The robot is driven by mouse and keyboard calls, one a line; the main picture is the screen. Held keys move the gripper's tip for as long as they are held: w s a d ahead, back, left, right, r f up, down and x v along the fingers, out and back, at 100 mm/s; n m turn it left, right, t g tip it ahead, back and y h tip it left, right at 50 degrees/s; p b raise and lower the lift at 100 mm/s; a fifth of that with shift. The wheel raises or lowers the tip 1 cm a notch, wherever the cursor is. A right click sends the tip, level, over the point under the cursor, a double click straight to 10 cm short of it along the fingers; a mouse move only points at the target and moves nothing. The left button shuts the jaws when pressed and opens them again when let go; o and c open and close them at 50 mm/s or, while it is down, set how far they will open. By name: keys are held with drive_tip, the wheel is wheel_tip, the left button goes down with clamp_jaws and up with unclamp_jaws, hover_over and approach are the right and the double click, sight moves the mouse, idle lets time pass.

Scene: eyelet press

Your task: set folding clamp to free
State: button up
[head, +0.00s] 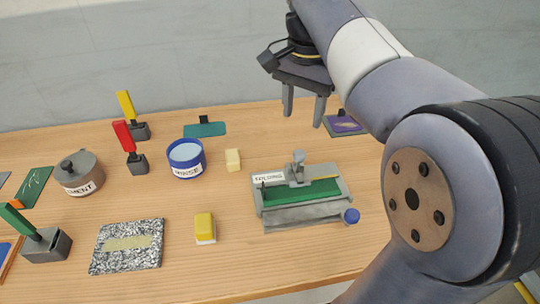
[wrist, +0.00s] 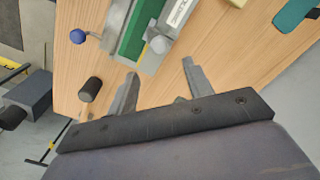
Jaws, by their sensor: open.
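The folding clamp station, a grey frame (head: 346,190) with a green bed (head: 300,202), sits on the table right of centre. A white label on it reads FOLDING (head: 267,178). A grey upright handle piece (head: 297,168) stands at its back edge, and a blue knob (head: 351,215) sits at its front right corner. In the wrist view the green bed (wrist: 137,33), the grey handle piece (wrist: 158,43) and the blue knob (wrist: 78,36) show beyond the fingers. My gripper (head: 303,112) is open and empty, raised above and behind the station; its fingers also show in the wrist view (wrist: 158,76).
To the left stand a blue RINSE pot (head: 187,172), a lidded grey pot (head: 78,185), red (head: 123,137), yellow (head: 127,106) and green (head: 15,218) handled tools, a speckled slab (head: 100,258) and yellow blocks (head: 204,226). A purple pad (head: 345,130) lies behind right.

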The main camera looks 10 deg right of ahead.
sight(300, 152)
wheel_tip(300, 152, down, 10)
drive_tip(key=shift+d+f+b, duration=0.1)
drive_tip(key=shift+f+b, duration=0.15)
drive_tip(key=shift+b, duration=0.65)
clamp_jaws()
